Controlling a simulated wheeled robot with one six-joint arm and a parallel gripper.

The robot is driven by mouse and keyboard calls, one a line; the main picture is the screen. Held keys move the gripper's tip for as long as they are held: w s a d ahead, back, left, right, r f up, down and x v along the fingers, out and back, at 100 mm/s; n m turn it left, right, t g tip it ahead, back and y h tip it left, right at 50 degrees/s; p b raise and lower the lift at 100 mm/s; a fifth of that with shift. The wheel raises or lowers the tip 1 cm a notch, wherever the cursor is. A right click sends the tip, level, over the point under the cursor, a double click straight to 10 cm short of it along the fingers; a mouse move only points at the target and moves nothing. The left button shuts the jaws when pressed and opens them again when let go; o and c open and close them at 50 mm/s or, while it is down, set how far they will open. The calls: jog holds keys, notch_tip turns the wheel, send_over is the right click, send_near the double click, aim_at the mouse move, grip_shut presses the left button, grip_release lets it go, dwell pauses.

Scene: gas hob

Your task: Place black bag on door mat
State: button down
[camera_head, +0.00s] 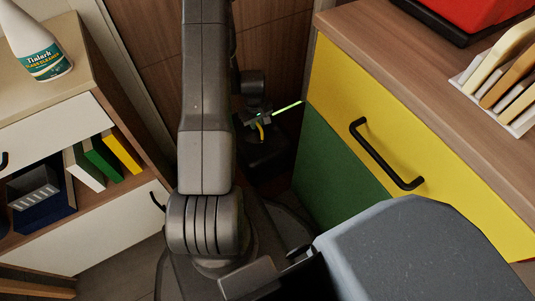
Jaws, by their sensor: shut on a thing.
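My gripper (259,122) is at the far end of my arm, low in the gap between the two cabinets. It is small and partly hidden by my arm. It is shut on the black bag (266,154), a dark shape directly below the fingers. A small yellow piece shows at the fingers, and a thin bright green line runs from there up to the right. The bag's outline blends into the dark floor, and I cannot tell whether it touches the floor. I cannot make out a door mat.
A yellow and green cabinet (345,130) with a black handle stands close on the right. Its top holds a red object (464,14) and a white rack (497,100). A shelf unit (85,130) with books and a cleaner bottle (34,45) stands left. Wood panelling closes the back.

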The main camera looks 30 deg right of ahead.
jog(key=shift+w+d+f, duration=0.15)
jog(key=shift+f, duration=0.45)
notch_tip(320, 180, down, 9)
jog(key=b, duration=0.3)
jog(key=shift+b, duration=0.4)
jog(key=shift+f, duration=0.2)
jog(key=c, duration=1.5)
grip_release()
jog(key=shift+r, duration=0.1)
notch_tip(320, 180, up, 12)
jog(key=p, duration=0.4)
jog(key=shift+r+p, duration=0.1)
jog(key=shift+p, duration=0.2)
